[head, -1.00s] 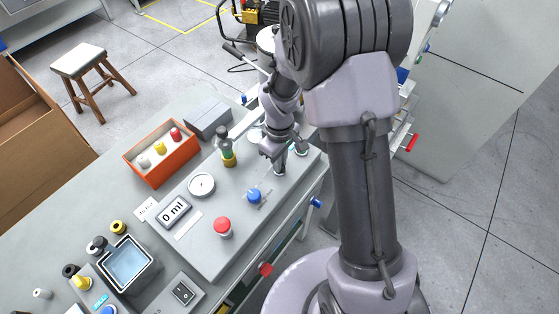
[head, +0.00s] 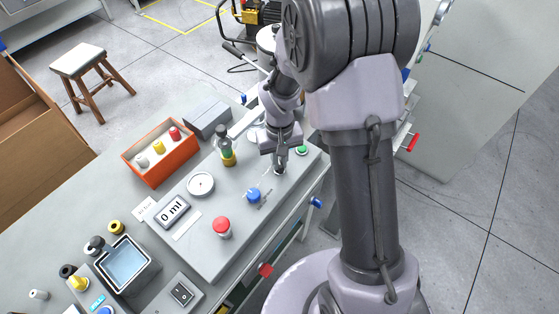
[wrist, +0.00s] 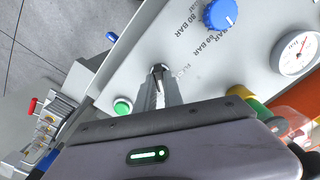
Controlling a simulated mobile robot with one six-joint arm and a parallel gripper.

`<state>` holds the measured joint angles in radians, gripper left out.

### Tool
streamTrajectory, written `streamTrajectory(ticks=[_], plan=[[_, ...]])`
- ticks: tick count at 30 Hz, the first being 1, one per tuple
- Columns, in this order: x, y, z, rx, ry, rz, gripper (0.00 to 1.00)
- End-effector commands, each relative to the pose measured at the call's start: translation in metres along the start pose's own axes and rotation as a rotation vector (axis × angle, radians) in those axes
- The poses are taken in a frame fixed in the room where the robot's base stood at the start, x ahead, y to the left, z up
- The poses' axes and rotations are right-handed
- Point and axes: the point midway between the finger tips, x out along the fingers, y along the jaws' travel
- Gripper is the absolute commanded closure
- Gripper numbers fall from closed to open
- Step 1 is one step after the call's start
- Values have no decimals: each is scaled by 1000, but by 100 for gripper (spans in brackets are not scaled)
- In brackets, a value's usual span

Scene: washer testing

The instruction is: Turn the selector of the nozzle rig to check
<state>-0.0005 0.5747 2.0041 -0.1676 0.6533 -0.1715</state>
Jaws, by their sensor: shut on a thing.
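The nozzle rig is a grey panel box (head: 225,245) on the bench, and its face also shows in the wrist view (wrist: 150,40). My gripper (head: 280,169) is down at the panel's right part, near a green button (head: 302,150). In the wrist view my gripper's fingers (wrist: 158,80) are shut on the selector, a small dark and metallic piece (wrist: 158,68) at the panel face. The fingers hide most of it, so its pointing direction cannot be told. Printed lettering beside it is partly covered and hard to read.
A blue knob (wrist: 221,14) with bar markings and a round gauge (wrist: 296,53) sit on the same panel. An orange box (head: 160,160) lies behind.

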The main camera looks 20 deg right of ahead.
Motion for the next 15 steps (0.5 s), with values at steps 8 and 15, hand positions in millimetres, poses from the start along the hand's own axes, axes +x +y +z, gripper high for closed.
streamTrajectory(ticks=[8,15], plan=[[0,0,0,126,1,0,100],[0,0,0,171,1,0,100]])
